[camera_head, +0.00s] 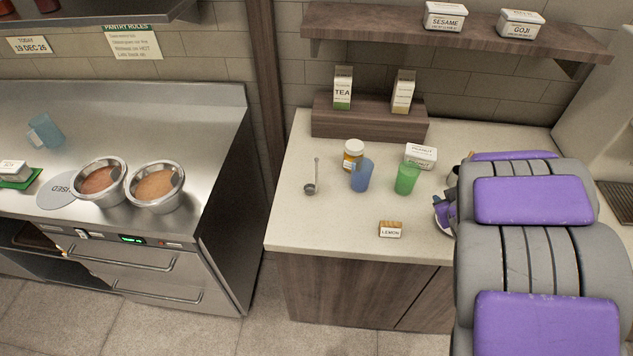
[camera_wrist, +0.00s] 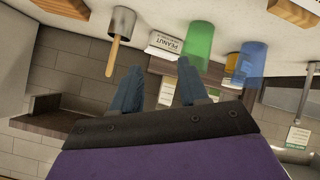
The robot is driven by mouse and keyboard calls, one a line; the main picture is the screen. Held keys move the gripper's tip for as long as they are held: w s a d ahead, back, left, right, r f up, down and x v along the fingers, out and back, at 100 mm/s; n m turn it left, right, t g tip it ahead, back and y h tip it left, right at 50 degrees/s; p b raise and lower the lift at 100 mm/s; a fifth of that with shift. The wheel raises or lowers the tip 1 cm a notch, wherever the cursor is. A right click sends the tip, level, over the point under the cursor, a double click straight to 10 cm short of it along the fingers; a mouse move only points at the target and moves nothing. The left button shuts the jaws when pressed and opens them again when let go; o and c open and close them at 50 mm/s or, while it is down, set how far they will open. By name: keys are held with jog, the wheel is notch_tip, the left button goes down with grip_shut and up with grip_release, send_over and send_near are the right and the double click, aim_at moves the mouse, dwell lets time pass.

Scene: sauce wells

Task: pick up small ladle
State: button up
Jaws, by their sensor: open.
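The small ladle (camera_head: 310,188) is a thin grey metal scoop on the pale counter in the head view. Its handle points up and away from the scoop, towards the back. It stands apart, left of the blue cup (camera_head: 362,176). In the head view my arm covers most of the gripper, at the counter's right side, well right of the ladle.
A metal cup (camera_wrist: 122,22) with a wooden stick is near my gripper. The counter (camera_head: 300,225) is clear around the ladle's front.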

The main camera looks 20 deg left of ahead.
jog(key=a+f+n+y+p, duration=0.1)
jog(key=a+f+n+y, duration=0.2)
jog(key=a+y, duration=0.5)
jog(key=n+g+y+p, duration=0.1)
jog(key=y+p, duration=0.1)
jog(key=y, duration=0.4)
send_near(318, 166)
jog(key=shift+g, duration=0.3)
jog(key=shift+b+x, duration=1.5)
jog(key=shift+x, duration=4.1)
jog(key=shift+w+d+r, duration=0.15)
jog(key=shift+r, duration=0.05)
grip_shut()
